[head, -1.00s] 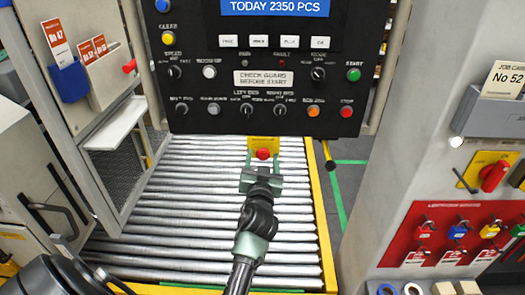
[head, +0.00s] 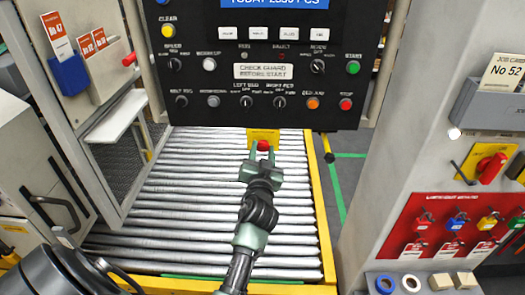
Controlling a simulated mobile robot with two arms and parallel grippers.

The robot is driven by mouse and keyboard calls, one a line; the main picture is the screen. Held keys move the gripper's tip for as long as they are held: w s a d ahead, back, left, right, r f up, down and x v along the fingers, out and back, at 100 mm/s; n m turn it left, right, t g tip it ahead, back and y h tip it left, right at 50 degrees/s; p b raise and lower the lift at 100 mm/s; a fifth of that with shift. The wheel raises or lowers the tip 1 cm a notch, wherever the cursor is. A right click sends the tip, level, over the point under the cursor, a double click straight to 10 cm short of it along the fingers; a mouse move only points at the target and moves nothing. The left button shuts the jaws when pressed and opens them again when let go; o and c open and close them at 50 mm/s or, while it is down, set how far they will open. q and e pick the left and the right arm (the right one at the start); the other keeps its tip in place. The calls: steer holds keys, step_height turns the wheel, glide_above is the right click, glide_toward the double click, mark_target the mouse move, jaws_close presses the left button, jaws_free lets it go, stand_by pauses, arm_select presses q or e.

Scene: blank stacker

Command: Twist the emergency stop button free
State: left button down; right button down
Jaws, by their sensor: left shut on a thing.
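The red emergency stop button (head: 263,146) sits on a yellow plate (head: 263,134) below the black control panel, above the far part of the rollers. My left gripper (head: 263,153) reaches up from the bottom centre. Its two green fingers are on either side of the red button and shut on it. The lower part of the button is partly hidden by the fingers. My right gripper is not in view.
The black control panel (head: 263,73) with buttons and knobs hangs right above the plate. The roller conveyor (head: 180,215) with yellow side rails lies below my arm. Grey cabinets stand on both sides; the right one carries a red lockout board (head: 410,215).

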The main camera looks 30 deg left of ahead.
arm_select(q)
steer(key=shift+f+m, duration=0.15)
steer(key=shift+m, duration=1.65)
steer(key=shift+f+m, duration=0.1)
steer(key=shift+m, duration=0.2)
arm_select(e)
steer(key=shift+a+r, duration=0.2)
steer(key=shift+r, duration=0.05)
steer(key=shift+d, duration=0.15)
arm_select(q)
steer(key=shift+s+a, duration=0.1)
steer(key=c, duration=0.9)
jaws_free()
steer(key=shift+a, duration=0.1)
